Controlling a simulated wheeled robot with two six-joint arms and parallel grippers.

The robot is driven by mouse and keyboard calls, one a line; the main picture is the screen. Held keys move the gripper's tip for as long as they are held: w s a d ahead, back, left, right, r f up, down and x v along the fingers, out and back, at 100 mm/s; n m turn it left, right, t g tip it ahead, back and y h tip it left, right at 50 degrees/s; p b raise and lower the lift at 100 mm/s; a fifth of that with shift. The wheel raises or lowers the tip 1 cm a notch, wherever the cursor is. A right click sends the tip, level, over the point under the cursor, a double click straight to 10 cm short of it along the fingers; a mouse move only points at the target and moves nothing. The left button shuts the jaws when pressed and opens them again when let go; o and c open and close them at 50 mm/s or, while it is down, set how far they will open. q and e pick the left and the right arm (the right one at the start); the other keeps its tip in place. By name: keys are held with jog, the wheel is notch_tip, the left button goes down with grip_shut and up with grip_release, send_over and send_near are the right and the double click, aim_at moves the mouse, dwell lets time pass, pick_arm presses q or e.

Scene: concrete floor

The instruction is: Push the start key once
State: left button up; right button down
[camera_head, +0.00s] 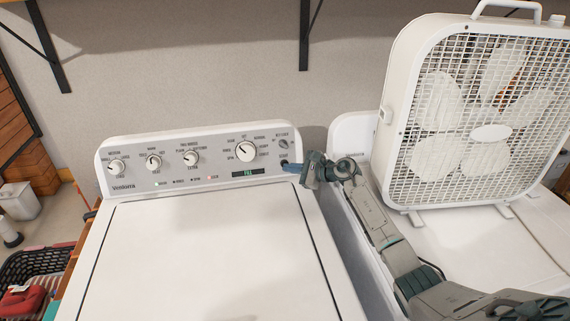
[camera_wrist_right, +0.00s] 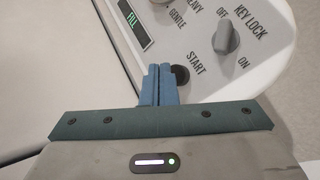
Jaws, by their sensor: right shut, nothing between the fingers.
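The start key is a small dark round button at the right end of the white washer's control panel (camera_head: 130,182). In the right wrist view the start key (camera_wrist_right: 182,74) lies just under the word START. My right gripper (camera_head: 289,168) is shut and empty, its blue fingertips at the panel's right end. In the wrist view the fingertips (camera_wrist_right: 160,70) are right beside the key, on its left, and overlap its edge. I cannot tell whether they touch it. The green display (camera_head: 248,173) reads FILL. My left gripper is not in view.
The key lock knob (camera_wrist_right: 227,38) sits close above the start key. Several other knobs line the panel to the left. A white box fan (camera_head: 400,150) stands on a second white machine at the right. The washer lid (camera_head: 210,250) is shut and clear.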

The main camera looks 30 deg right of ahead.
jog(key=shift+s+r, duration=0.1)
jog(key=s+p, duration=0.1)
jog(key=s+r, duration=0.1)
jog(key=s+a+p, duration=0.1)
jog(key=shift+s+r+p, duration=0.2)
jog(key=shift+s+p, duration=0.15)
jog(key=shift+s, duration=0.05)
jog(key=shift+s+a, duration=0.1)
jog(key=shift+s, duration=0.3)
jog(key=shift+r, duration=0.15)
dwell(0.4)
